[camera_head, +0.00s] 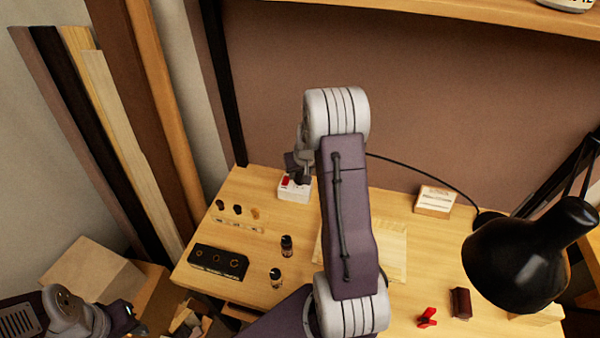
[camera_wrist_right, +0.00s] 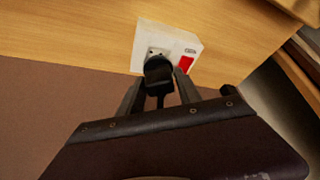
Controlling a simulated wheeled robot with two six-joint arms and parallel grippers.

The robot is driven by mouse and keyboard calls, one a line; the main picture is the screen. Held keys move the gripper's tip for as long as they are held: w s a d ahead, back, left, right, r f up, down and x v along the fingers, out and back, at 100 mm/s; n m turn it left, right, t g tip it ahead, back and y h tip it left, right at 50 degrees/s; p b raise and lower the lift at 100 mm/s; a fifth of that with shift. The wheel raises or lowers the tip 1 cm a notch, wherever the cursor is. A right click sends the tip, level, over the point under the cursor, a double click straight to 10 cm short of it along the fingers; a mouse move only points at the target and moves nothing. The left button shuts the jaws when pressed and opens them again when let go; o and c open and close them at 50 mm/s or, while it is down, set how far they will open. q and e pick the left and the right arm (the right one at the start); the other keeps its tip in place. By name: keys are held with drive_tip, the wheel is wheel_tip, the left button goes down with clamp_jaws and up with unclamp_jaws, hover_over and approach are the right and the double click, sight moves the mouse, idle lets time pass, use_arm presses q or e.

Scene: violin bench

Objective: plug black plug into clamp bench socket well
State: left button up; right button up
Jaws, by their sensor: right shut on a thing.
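The white bench socket box (camera_head: 294,189) stands at the back of the bench, with a red switch on it. In the right wrist view the socket box (camera_wrist_right: 145,38) shows a grey socket well beside the red switch. My right gripper (camera_head: 299,172) is over the box, shut on the black plug (camera_wrist_right: 158,82). The plug's round body lies between the fingers, its cable trailing back toward the gripper. The plug overlaps the lower edge of the well in that view; its pins are hidden, and I cannot tell if it touches. My left gripper (camera_head: 128,318) is low at the left, its jaws unclear.
A black holed block (camera_head: 218,262), small pegs (camera_head: 237,209) and two small bottles (camera_head: 286,245) stand left of my right arm. A light block (camera_head: 434,200), black lamp (camera_head: 525,255), dark red block (camera_head: 460,302) and red piece (camera_head: 427,317) are at the right.

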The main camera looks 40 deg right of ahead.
sight(300, 174)
drive_tip(key=shift+f, duration=0.1)
drive_tip(key=shift+f+b, duration=0.35)
drive_tip(key=shift+b, duration=0.1)
drive_tip(key=shift+f+b, duration=0.75)
drive_tip(key=shift+f, duration=0.1)
drive_tip(key=o, duration=1.3)
drive_tip(key=shift+o, duration=0.2)
drive_tip(key=v, duration=0.9)
drive_tip(key=shift+a, duration=0.1)
